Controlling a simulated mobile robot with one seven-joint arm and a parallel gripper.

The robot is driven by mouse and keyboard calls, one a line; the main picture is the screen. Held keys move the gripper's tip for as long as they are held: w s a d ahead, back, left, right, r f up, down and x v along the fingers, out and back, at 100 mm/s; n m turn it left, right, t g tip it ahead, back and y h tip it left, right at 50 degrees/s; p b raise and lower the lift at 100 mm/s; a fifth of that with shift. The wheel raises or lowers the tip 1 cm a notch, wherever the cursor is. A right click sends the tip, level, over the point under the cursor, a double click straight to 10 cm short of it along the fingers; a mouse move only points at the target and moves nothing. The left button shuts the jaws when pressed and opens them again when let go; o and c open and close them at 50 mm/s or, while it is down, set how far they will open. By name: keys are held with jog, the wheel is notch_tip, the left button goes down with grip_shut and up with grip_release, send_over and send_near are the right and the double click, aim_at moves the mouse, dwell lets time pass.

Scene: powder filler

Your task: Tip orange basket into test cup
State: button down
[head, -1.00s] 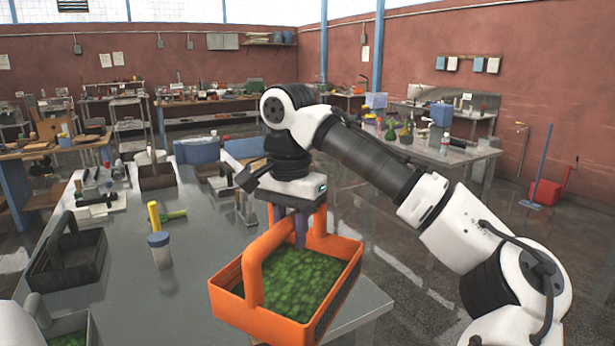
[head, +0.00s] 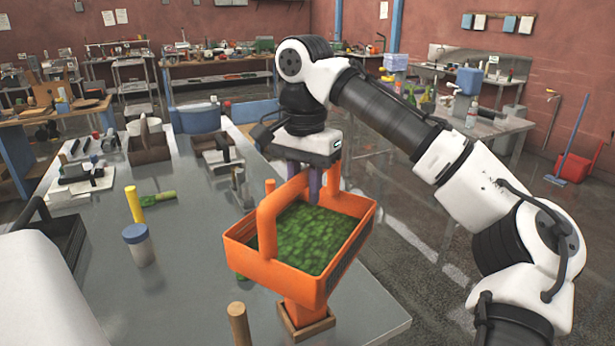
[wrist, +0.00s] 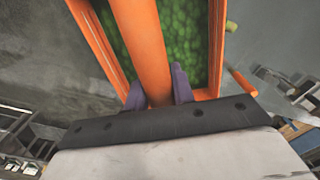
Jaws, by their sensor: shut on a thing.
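The orange basket (head: 245,262), filled with green leafy-looking lumps (head: 304,236), hangs upright and roughly level in the air over the right part of the grey table. My gripper (head: 315,186) is shut on the basket's arched handle. In the wrist view, the two purple fingers of my gripper (wrist: 158,90) lie on either side of the orange handle bar (wrist: 138,35), with the green contents below. A small translucent cup with a blue top (head: 141,248) stands upright on the table, left of the basket and apart from it. I cannot tell whether it is the test cup.
An orange piece (head: 306,315) in a wooden frame (head: 306,331) stands below the basket, its top hidden. A wooden peg (head: 238,324) is beside it. A yellow cylinder (head: 134,205), green-handled tool (head: 158,199) and dark carrier (head: 62,235) are to the left.

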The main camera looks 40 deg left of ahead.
aim_at(352, 247)
jog(key=d+f+y+b, duration=0.1)
jog(key=d+y+b, duration=0.1)
jog(key=y+b, duration=0.1)
jog(key=d+f+g+y+b, duration=0.1)
jog(key=d+f+y+b, duration=0.1)
jog(key=b, duration=0.3)
jog(key=w+d+f+y+b, duration=0.1)
jog(key=d+f+y+b, duration=0.1)
jog(key=d+y+b, duration=0.1)
jog(key=shift+f+g+y+b, duration=0.2)
jog(key=shift+g+y+b, duration=0.25)
jog(key=shift+y, duration=0.45)
jog(key=f+y+b, duration=0.1)
jog(key=b, duration=0.1)
jog(key=f+y+b, duration=0.1)
jog(key=f+b, duration=0.1)
jog(key=shift+w+d+y+b, duration=0.1)
jog(key=shift+d+y+b, duration=0.3)
jog(key=shift+d+f+g+y+b, duration=0.2)
jog(key=shift+f+g+y+b, duration=0.15)
jog(key=shift+f+y+b, duration=0.55)
jog(key=shift+r, duration=0.3)
dwell(1.2)
